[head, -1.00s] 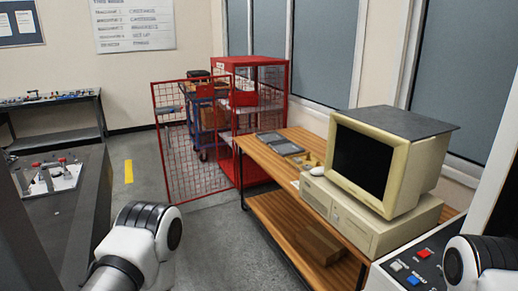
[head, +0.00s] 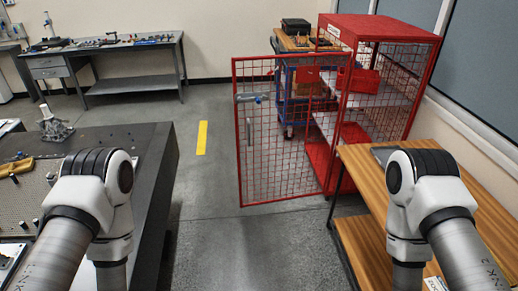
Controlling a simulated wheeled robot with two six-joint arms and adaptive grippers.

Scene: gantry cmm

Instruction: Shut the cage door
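The red mesh cage (head: 384,26) stands at the right, against the wall under the windows. Its red mesh door (head: 236,128) stands open, swung out to the left of the cage. A small pale latch or handle shows high on the door's left side, and a grey upright bar lower down. Inside the cage are shelves with red bins (head: 362,80). My two arms reach in from the bottom left and bottom right, well short of the door. Neither gripper shows in the head view.
A blue cart (head: 289,106) stands behind the door mesh. A wooden bench (head: 372,180) is in front of the cage at the right. A dark table (head: 150,150) is at the left. Grey floor (head: 205,190) with a yellow stripe (head: 202,138) lies clear between.

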